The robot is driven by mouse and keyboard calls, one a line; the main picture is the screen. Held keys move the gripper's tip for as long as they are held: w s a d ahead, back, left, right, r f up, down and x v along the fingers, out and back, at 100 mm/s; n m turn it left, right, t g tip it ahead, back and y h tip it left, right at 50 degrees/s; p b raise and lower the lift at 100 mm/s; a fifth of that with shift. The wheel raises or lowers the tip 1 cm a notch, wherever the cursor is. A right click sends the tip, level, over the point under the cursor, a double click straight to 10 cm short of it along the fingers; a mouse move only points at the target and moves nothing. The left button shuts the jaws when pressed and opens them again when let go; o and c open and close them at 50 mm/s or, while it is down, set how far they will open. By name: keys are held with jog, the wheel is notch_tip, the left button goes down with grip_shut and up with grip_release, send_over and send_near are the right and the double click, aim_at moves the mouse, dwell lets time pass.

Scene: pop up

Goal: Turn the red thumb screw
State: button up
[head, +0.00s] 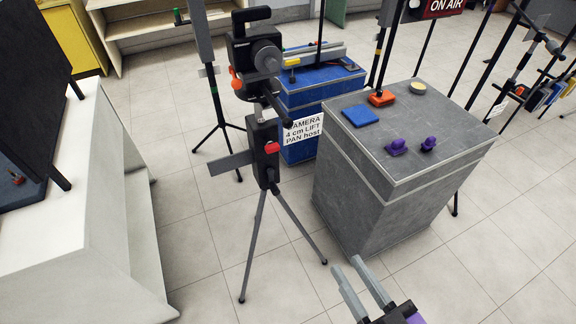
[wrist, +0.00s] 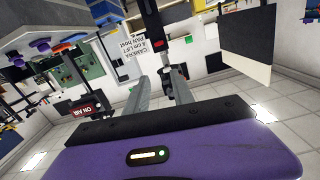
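A red thumb screw (head: 272,148) sits on the side of the black column of a camera tripod (head: 264,160) in the head view. A small red spot on a black post in the wrist view (wrist: 158,44) looks like the same screw. A second, orange-red knob (head: 236,83) is higher up by the camera head. My gripper (head: 348,264) is low at the bottom of the head view, to the right of the tripod and well apart from the screw. Its two grey fingers are spread with an empty gap, also in the wrist view (wrist: 159,76).
A grey cabinet (head: 345,205) stands right of the tripod, with a blue pad (head: 360,115) and purple knobs (head: 397,147) on top. A blue cabinet (head: 300,95) is behind. A white counter (head: 100,150) is at left. The tripod legs spread over open tiled floor.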

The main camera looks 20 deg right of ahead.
aim_at(274, 151)
jog(key=shift+w+f+m+p, duration=0.55)
jog(key=shift+w+m, duration=2.3)
jog(key=shift+w, duration=2.9)
jog(key=shift+w+f+m+p, duration=0.1)
jog(key=shift+w+m+p, duration=0.8)
jog(key=shift+w+m, duration=3.45)
jog(key=shift+w+f+m+p, duration=0.55)
jog(key=shift+w+m, duration=0.85)
jog(key=shift+w, duration=5.75)
jog(key=shift+r, duration=0.2)
grip_shut()
jog(key=m, duration=0.4)
jog(key=shift+m, duration=0.3)
jog(key=m, duration=0.8)
jog(key=shift+m, duration=0.3)
jog(key=m, duration=0.4)
jog(key=shift+o, duration=1.2)
grip_release()
